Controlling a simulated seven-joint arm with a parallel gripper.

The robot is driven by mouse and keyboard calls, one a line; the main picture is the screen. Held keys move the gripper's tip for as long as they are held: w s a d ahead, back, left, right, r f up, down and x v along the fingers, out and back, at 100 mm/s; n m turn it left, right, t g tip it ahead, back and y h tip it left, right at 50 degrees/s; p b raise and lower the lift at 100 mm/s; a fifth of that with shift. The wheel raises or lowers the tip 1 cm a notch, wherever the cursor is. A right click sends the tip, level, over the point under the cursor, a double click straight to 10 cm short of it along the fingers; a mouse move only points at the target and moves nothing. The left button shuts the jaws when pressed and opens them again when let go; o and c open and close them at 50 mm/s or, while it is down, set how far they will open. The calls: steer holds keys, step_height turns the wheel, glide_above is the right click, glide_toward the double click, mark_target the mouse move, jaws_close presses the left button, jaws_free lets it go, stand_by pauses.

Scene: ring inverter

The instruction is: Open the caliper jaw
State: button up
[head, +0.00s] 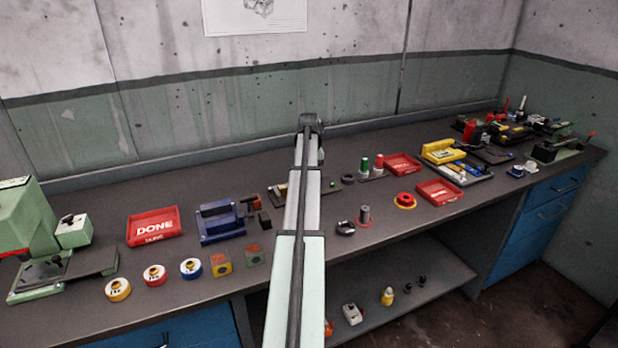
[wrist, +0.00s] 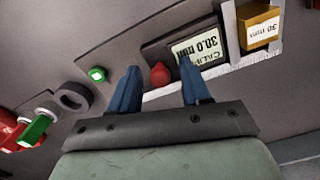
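In the wrist view, the caliper's dark slider body (wrist: 158,52) carries a screen (wrist: 200,48) reading 30.0 mm. It sits along a pale toothed beam (wrist: 215,72). An orange block (wrist: 260,28) labelled 30 mm lies beside a pale upright jaw (wrist: 231,32) at the upper right. A red knob (wrist: 160,75) is at the slider's lower edge. My gripper (wrist: 159,65) is open, with the knob showing between its two blue fingers. I cannot tell whether either finger touches the knob. In the head view, my arm hides the gripper and much of the caliper area.
A green button (wrist: 97,74) lies left of my fingers, with a dark ring (wrist: 73,97) and a green cylinder (wrist: 35,130) farther left. On the bench, a DONE tray (head: 154,226) and a blue fixture (head: 219,222) stand left of my arm.

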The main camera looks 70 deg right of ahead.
jaws_close()
steer(key=shift+d, duration=0.1)
stand_by(0.4)
steer(key=shift+s+d, duration=1.15)
steer(key=shift+s, duration=0.05)
steer(key=shift+o, duration=0.3)
jaws_free()
steer(key=shift+r, duration=0.1)
step_height(320, 180, up, 14)
